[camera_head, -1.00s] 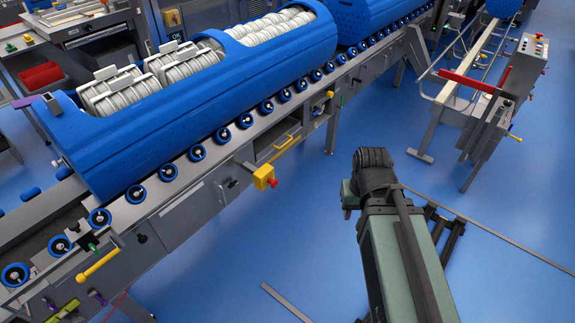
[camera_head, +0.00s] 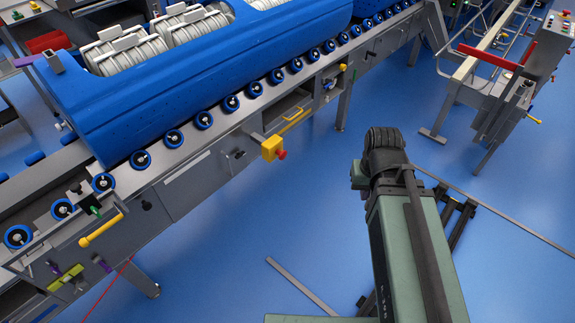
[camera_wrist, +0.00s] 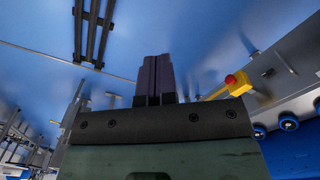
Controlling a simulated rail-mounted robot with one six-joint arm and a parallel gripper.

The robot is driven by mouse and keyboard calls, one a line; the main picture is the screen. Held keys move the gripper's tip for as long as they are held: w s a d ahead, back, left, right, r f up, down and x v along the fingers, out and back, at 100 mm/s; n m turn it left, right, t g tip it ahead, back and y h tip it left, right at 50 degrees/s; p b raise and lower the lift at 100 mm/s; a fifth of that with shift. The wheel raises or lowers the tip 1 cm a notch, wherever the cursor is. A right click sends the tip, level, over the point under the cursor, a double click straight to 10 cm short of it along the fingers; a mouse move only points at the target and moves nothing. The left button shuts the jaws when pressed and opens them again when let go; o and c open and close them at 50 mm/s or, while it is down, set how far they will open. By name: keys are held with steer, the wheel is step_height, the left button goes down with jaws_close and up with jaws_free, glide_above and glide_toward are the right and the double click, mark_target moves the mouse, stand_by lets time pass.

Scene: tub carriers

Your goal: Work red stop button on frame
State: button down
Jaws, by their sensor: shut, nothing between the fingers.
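The red stop button (camera_head: 282,154) sits on a yellow box (camera_head: 271,147) on the side of the grey conveyor frame (camera_head: 192,188). In the wrist view the red button (camera_wrist: 231,79) and its yellow box (camera_wrist: 240,88) show right of my gripper (camera_wrist: 155,60). My gripper's dark fingers are together, with nothing between them, and stand apart from the button. In the head view my arm is right of the button, over open floor, and its fingers cannot be made out there.
A blue tub (camera_head: 200,80) with white spools rests on the roller conveyor. Yellow handles (camera_head: 100,230) stick out from the frame. A stand with a red bar (camera_head: 490,56) is at the upper right. Blue floor (camera_head: 240,245) lies open between frame and arm.

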steer(key=w+a+f+m+t+y+b, duration=0.1)
steer(key=w+a+f+y+b, duration=0.3)
steer(key=f+b, duration=0.7)
steer(key=w+a+f+t+y+b, duration=0.1)
steer(key=w+f+b, duration=0.5)
steer(key=f+b, duration=0.4)
steer(key=w+a+f+m+t+y+b, duration=0.1)
steer(key=w+a+f+y+b, duration=0.15)
steer(key=w+f+b, duration=0.6)
steer(key=w+a+f+m+t+y+b, duration=0.25)
steer(key=w+f+b, duration=0.2)
steer(key=b, duration=0.55)
steer(key=w+r+m+t+y+p, duration=0.1)
steer(key=w+r+m+t+y, duration=0.2)
steer(key=r, duration=0.4)
steer(key=w+t, duration=0.1)
steer(key=w, duration=0.1)
steer(key=shift+w, duration=0.4)
steer(key=shift+a, duration=0.15)
